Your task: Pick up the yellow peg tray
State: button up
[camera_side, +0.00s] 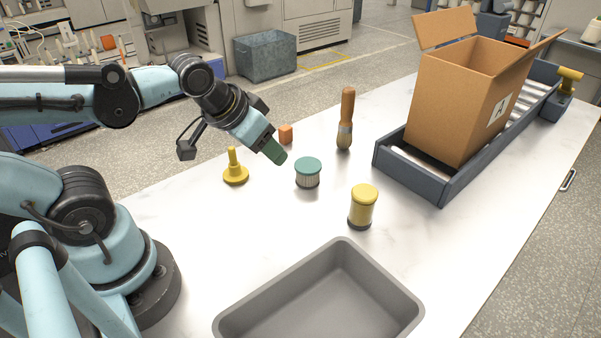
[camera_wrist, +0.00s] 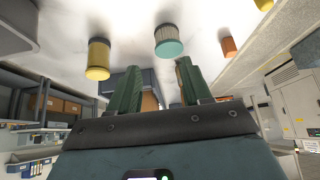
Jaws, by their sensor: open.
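The yellow peg tray (camera_side: 235,174), a round yellow base with an upright peg, stands on the white table left of my gripper in the side view. A small yellow piece at the top right edge of the wrist view (camera_wrist: 264,4) looks like part of it. My gripper (camera_side: 276,153) is above the table, near the teal-lidded jar and apart from the peg tray. In the wrist view its green fingers (camera_wrist: 158,66) are spread with nothing held between them.
A teal-lidded jar (camera_side: 308,173), yellow-lidded jar (camera_side: 362,206), orange block (camera_side: 286,134) and wooden-handled brush (camera_side: 346,115) stand around my gripper. A grey bin (camera_side: 344,246) is in front. A cardboard box (camera_side: 450,110) sits on a roller conveyor (camera_side: 415,175). Table near the peg tray is clear.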

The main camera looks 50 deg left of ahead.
aim_at(235, 155)
jog(key=a+f+n+g+y, duration=0.2)
jog(key=n+g+y, duration=0.1)
jog(key=n, duration=0.3)
jog(key=a+f+n+g+y, duration=0.2)
jog(key=a+n+g+y, duration=0.1)
jog(key=n+y, duration=0.2)
jog(key=w+a+f+n+g+y, duration=0.1)
jog(key=a+f+n+g+y, duration=0.1)
jog(key=n, duration=0.6)
jog(key=shift+w+a+f+n+g+y, duration=0.15)
jog(key=shift+f+g+y, duration=0.1)
jog(key=shift+y, duration=0.3)
jog(key=shift+s+a+f+n+g+y, duration=0.15)
jog(key=shift+f+g+y, duration=0.1)
jog(key=shift+y, duration=0.3)
jog(key=x, duration=0.7)
jog(key=shift+a, duration=0.15)
jog(key=shift+w, duration=0.1)
grip_shut()
